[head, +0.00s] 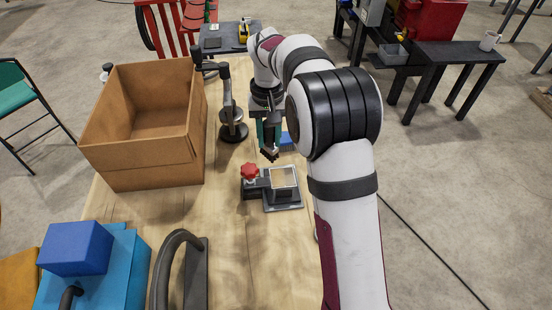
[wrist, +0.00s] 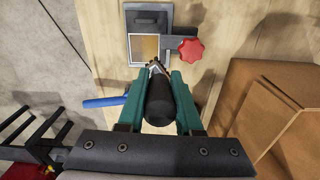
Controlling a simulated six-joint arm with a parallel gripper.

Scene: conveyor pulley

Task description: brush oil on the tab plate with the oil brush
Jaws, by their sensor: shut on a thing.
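My gripper (wrist: 158,78) has teal fingers shut on the oil brush (wrist: 160,105), around its thick black body. In the wrist view its narrow tip points toward the tab plate (wrist: 143,48), a tan square in a grey frame on a dark base. In the head view the brush (head: 270,154) hangs tip down from my gripper (head: 268,138), just behind the tab plate (head: 283,178). The tip looks apart from the plate in the head view; the wrist view does not show the gap clearly. My fingers are partly hidden in the head view.
A red knob (head: 250,171) stands left of the plate, also in the wrist view (wrist: 190,50). A blue object (head: 288,140) lies behind the plate. An open cardboard box (head: 150,165) and a dark stand (head: 233,130) are to the left. Bare wood lies in front of the plate.

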